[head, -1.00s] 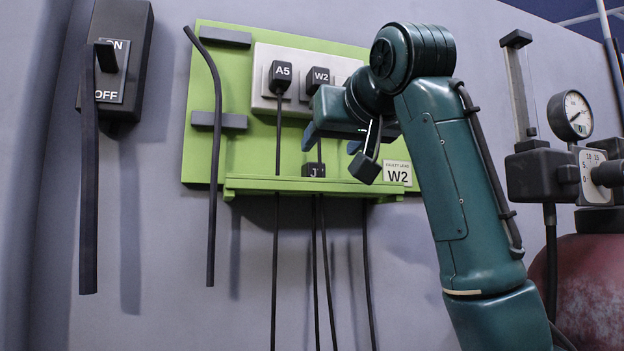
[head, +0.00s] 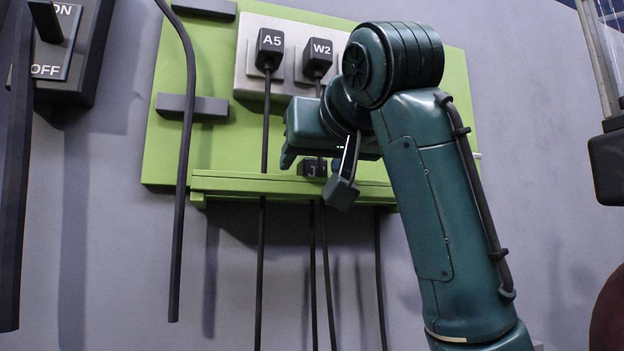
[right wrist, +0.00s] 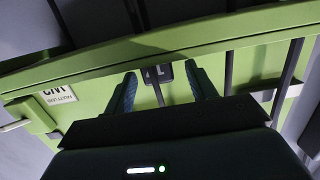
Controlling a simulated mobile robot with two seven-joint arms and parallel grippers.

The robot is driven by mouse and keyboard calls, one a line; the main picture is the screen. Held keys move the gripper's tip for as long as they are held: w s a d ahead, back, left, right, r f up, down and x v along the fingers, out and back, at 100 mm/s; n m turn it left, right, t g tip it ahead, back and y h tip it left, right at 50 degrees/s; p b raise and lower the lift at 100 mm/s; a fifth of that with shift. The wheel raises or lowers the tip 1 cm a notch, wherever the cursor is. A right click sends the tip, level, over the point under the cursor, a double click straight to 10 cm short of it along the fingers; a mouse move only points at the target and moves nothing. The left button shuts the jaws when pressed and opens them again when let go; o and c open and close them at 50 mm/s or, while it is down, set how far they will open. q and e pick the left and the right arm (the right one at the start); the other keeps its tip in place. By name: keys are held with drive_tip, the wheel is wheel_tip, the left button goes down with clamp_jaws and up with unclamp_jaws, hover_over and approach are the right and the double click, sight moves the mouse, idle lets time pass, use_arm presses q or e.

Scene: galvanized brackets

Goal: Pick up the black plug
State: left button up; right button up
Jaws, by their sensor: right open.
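A small black plug marked J (head: 313,168) stands at the green ledge, below the socket plate. My right gripper (head: 314,177) is open and empty, with one finger on either side of this plug in the head view. In the right wrist view the plug (right wrist: 159,73) shows between the two spread blue-grey fingers (right wrist: 163,88), with its cable running down the middle. I cannot tell whether the fingers touch it. Two more black plugs, A5 (head: 270,48) and W2 (head: 317,57), sit in the grey socket plate above. My left gripper is out of view.
The green panel (head: 225,145) has a ledge (head: 235,186) along its bottom, with several black cables hanging below. A bent dark bar (head: 181,190) hangs in front at the left. An ON/OFF switch box (head: 70,45) is at upper left. A card (right wrist: 55,95) shows in the wrist view.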

drive_tip(key=shift+s+d, duration=0.1)
drive_tip(key=shift+s, duration=0.05)
drive_tip(key=shift+c, duration=0.7)
drive_tip(key=c, duration=0.9)
drive_tip(key=shift+o, duration=0.2)
drive_tip(key=shift+d+r, duration=0.1)
drive_tip(key=shift+r, duration=0.05)
